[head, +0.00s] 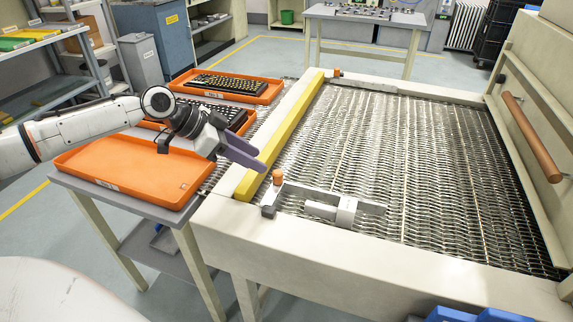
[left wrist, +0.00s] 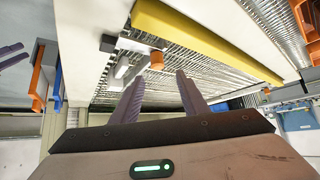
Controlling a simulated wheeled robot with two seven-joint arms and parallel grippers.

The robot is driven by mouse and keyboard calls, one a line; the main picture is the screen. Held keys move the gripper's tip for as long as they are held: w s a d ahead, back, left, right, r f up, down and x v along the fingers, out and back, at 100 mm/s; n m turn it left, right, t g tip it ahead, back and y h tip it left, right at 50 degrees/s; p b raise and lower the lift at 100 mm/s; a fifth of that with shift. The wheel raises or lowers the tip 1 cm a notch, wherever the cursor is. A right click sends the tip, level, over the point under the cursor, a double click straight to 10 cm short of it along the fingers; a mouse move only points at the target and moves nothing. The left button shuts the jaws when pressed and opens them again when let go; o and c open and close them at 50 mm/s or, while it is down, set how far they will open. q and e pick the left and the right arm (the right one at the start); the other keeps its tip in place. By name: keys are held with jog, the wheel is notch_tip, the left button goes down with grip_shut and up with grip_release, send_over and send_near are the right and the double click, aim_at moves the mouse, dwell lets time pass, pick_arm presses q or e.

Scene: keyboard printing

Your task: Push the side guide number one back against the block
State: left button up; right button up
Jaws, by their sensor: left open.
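The near side guide (head: 372,206) is a grey metal bar with an orange knob (head: 277,177) at its left end. It lies over the near edge of the mesh conveyor. A pale block (head: 346,212) with a short cylinder sits along it; I cannot read any number. In the left wrist view the knob (left wrist: 157,60) shows just beyond my fingertips. My left gripper (head: 260,160) is open and empty, above the yellow bar and short of the knob. It also shows in the left wrist view (left wrist: 160,77). Purple fingers, likely my right gripper (left wrist: 14,54), show at that view's left edge.
A yellow bar (head: 283,132) runs along the conveyor's left side. A second guide (head: 350,79) lies at the far end. An empty orange tray (head: 130,172) and trays with keyboards (head: 226,84) stand on the left. The mesh (head: 400,150) is mostly clear.

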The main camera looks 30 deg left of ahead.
aim_at(277, 172)
pick_arm(q)
jog(key=x, duration=0.9)
jog(key=shift+s+d+p, duration=0.2)
jog(key=shift+p, duration=0.1)
grip_shut()
